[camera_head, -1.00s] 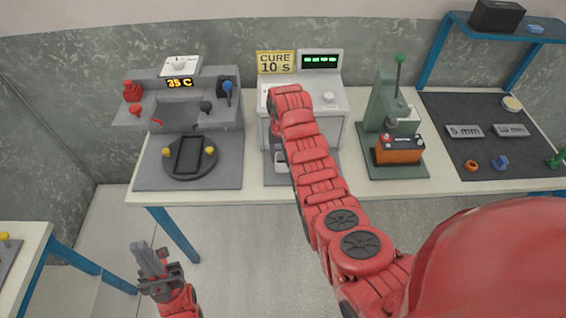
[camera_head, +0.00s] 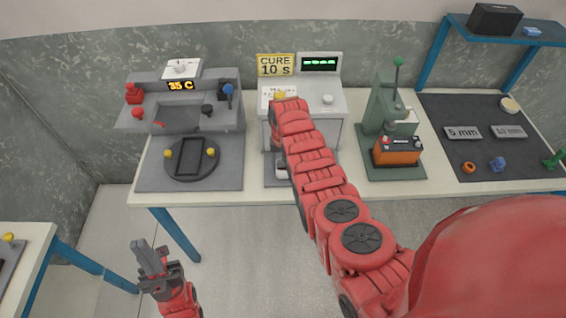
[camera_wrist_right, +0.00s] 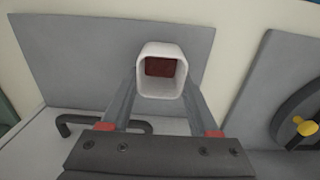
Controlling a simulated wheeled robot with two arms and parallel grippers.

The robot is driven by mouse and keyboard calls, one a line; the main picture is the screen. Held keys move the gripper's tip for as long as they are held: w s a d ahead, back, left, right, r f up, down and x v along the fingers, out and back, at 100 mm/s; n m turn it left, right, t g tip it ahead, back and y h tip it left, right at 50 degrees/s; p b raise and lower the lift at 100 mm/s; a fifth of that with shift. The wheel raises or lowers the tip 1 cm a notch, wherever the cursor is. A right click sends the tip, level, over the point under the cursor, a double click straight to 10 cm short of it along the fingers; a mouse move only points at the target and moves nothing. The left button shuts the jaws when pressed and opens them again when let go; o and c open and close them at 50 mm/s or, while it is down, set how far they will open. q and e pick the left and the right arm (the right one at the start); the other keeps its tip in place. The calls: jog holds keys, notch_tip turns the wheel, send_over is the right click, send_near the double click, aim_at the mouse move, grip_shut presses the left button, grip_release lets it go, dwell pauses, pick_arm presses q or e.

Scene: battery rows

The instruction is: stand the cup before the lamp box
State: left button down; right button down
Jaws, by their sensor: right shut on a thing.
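The cup (camera_wrist_right: 143,82) is white and square-mouthed, with something dark red inside. My right gripper (camera_wrist_right: 161,88) is shut on it, one finger at each side. In the right wrist view it is over a grey mat, mouth toward the camera; I cannot tell whether it touches the mat. The pale lamp box (camera_head: 330,128) with the CURE 10 S sign stands mid-bench in the head view; its dark handle (camera_wrist_right: 68,128) shows near the cup. My right arm hides the right gripper in the head view. My left gripper (camera_head: 150,258) is low at left, away from the bench, empty.
Left on the bench is a grey station with a round black fixture (camera_head: 190,170) and yellow knobs. Right are a green press (camera_head: 385,105) with an orange block (camera_head: 397,152), and a dark mat (camera_head: 480,140) with small parts. A blue shelf (camera_head: 505,28) stands at far right.

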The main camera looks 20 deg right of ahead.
jog(key=shift+c, duration=0.7)
grip_release()
jog(key=shift+f, duration=0.1)
jog(key=shift+r, duration=0.25)
notch_tip(320, 180, up, 12)
jog(key=shift+f, duration=0.1)
